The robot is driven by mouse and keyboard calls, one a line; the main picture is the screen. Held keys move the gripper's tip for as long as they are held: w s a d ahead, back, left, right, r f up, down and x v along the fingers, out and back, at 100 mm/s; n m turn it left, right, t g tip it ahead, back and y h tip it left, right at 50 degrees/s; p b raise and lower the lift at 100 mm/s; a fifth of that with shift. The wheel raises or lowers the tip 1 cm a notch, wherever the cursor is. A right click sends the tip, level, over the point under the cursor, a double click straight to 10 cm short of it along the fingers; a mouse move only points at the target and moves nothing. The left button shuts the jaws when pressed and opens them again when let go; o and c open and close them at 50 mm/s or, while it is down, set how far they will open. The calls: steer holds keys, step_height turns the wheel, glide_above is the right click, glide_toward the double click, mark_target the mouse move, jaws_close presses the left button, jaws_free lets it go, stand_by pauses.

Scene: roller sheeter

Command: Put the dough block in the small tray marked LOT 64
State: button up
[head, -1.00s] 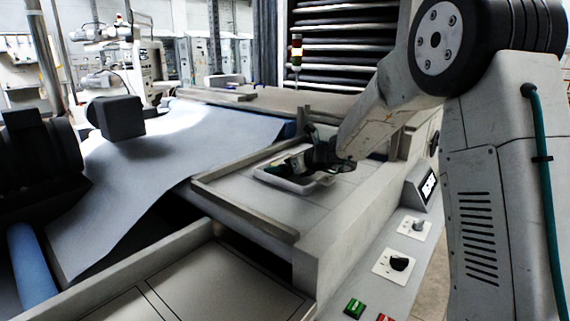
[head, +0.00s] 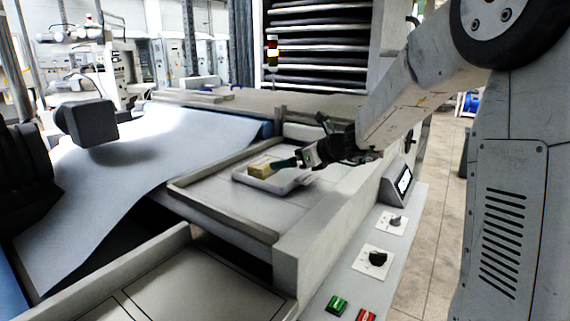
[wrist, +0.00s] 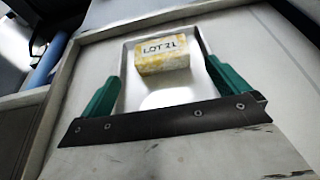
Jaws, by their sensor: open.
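The dough block (head: 263,168) is a small yellowish block inside a shallow white tray (head: 291,187).
The tray stands on a grey bed with raised rims (head: 225,214). A pale sheet (head: 130,170) slopes down at the left. A control panel with knobs (head: 377,259) and green and red buttons runs along the right front. The bed around the tray is mostly clear.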

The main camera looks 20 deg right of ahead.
steer(key=shift+s+d, duration=0.1)
steer(key=shift+s, duration=0.1)
steer(key=s+a+r+n+g, duration=0.1)
steer(key=s+a+n+g, duration=0.15)
steer(key=s+n, duration=0.3)
steer(key=s+a+r+n+g, duration=0.1)
steer(key=s+a+n, duration=0.3)
steer(key=s, duration=0.3)
steer(key=s+a+r+n+g, duration=0.1)
steer(key=s+a+n+g, duration=0.15)
steer(key=s+n, duration=0.35)
steer(key=s+d+f+n+g+h, duration=0.1)
steer(key=s+d+n+h, duration=0.1)
steer(key=s+n, duration=0.2)
steer(key=s+d+f+n+g+h, duration=0.1)
steer(key=s+n, duration=0.4)
steer(key=s, duration=0.6)
steer(key=s+d+f+n+g+h, duration=0.1)
steer(key=s+d+f+n+h, duration=0.2)
steer(key=s, duration=0.5)
steer(key=shift+s+d+n+g+h, duration=0.3)
steer(key=shift+d+n+h, duration=0.4)
steer(key=shift+h, duration=0.2)
steer(key=shift+w, duration=0.1)
steer(key=shift+c, duration=0.3)
